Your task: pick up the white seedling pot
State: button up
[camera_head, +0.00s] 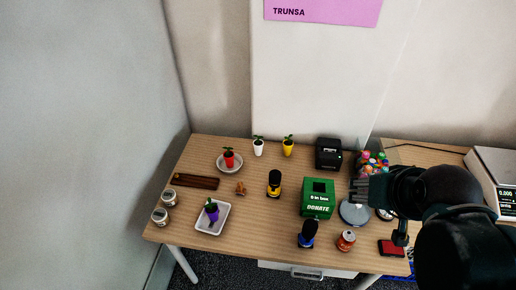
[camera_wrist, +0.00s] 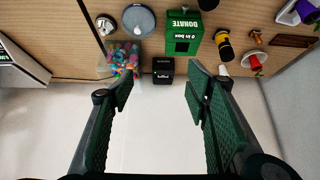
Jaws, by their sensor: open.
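The white seedling pot (camera_head: 258,149) stands upright with a green seedling at the back edge of the wooden table, left of the yellow seedling pot (camera_head: 288,149). In the wrist view a small part of the white pot (camera_wrist: 223,70) shows beside the right-hand finger, which hides what is near it. My gripper (camera_head: 357,190) is on the right side of the table in the head view, well apart from the white pot. In the wrist view its two fingers (camera_wrist: 160,88) are spread wide with nothing between them.
A red seedling pot (camera_head: 229,159) sits on a saucer to the left. A wall rises behind the table.

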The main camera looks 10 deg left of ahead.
jog(key=w, duration=0.1)
jog(key=m+g+h+p, duration=0.1)
jog(key=m+g+h, duration=0.25)
jog(key=m, duration=0.55)
send_over(258, 143)
jog(key=s+a, duration=0.2)
notch_tip(258, 143, down, 23)
jog(key=shift+d+g+y, duration=0.1)
jog(key=shift+g+y, duration=0.15)
jog(key=shift+x, duration=1.3)
